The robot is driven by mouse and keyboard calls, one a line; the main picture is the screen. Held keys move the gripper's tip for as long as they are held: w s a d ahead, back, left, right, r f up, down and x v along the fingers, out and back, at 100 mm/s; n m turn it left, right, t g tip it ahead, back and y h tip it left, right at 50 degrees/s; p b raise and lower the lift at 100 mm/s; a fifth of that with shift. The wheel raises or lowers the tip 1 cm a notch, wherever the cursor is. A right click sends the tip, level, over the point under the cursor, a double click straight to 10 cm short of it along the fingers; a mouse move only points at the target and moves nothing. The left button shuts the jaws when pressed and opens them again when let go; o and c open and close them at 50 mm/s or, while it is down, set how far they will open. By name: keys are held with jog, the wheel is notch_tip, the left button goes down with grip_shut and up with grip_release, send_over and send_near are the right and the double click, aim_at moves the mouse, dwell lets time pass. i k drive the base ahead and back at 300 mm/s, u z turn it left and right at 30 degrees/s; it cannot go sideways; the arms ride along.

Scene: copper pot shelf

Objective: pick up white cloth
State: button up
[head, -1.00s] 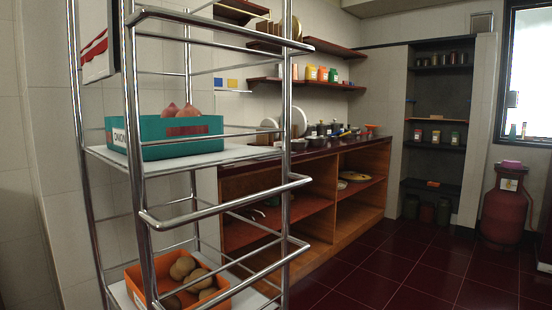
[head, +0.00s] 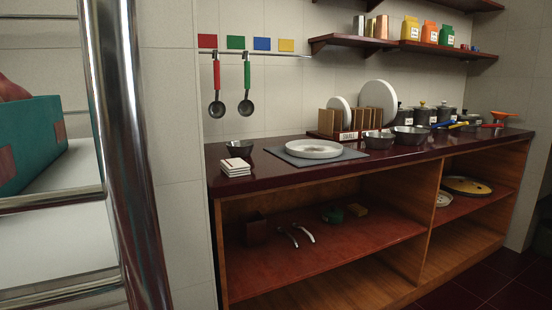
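A small stack of folded white cloth (head: 235,167) lies at the near left end of the dark red countertop (head: 255,184). It sits just in front of a small metal bowl (head: 239,148) and left of a grey mat. I cannot tell how many cloths are in the stack. My gripper is not in view.
A metal rack (head: 132,150) with a teal crate (head: 35,150) stands close at the left. On the counter are a white plate (head: 314,149) on a grey mat (head: 352,154), bowls and pots. Two ladles (head: 246,106) hang above. Open shelves lie below.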

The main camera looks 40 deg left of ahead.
aim_at(236, 167)
jog(key=u, duration=0.4)
jog(key=i, duration=1.1)
jog(key=u, duration=1.4)
jog(key=i, duration=0.7)
jog(key=u, duration=0.6)
